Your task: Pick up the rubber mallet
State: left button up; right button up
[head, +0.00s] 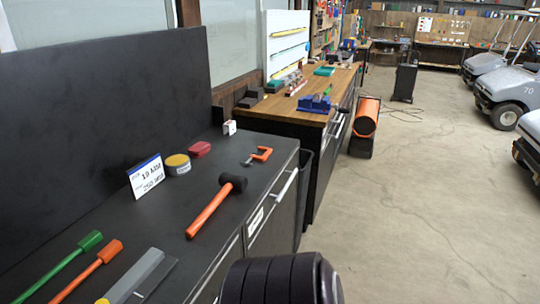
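The rubber mallet (215,205) lies on the dark workbench top, near its front edge. It has a black head at the far right end and an orange handle reaching toward the lower left. Nothing touches it. Neither of my grippers shows in the head view. A black ribbed rounded part at the bottom centre, in front of the bench, looks like part of my own arm.
The bench (125,225) also holds an orange clamp (258,156), a red item (199,149), a yellow-lidded tin (178,164), a white sign (146,176), and green-handled (62,265) and orange-handled (88,270) tools. A wooden workbench (290,108) stands beyond.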

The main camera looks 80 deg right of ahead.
aim_at(228, 181)
jog(key=z, duration=2.2)
jog(key=l+u, duration=0.2)
jog(key=u, duration=0.2)
jog(key=i+l+u, duration=0.1)
jog(key=l+u, duration=0.15)
jog(key=u, duration=0.2)
jog(key=l+u, duration=0.2)
jog(key=u, duration=0.2)
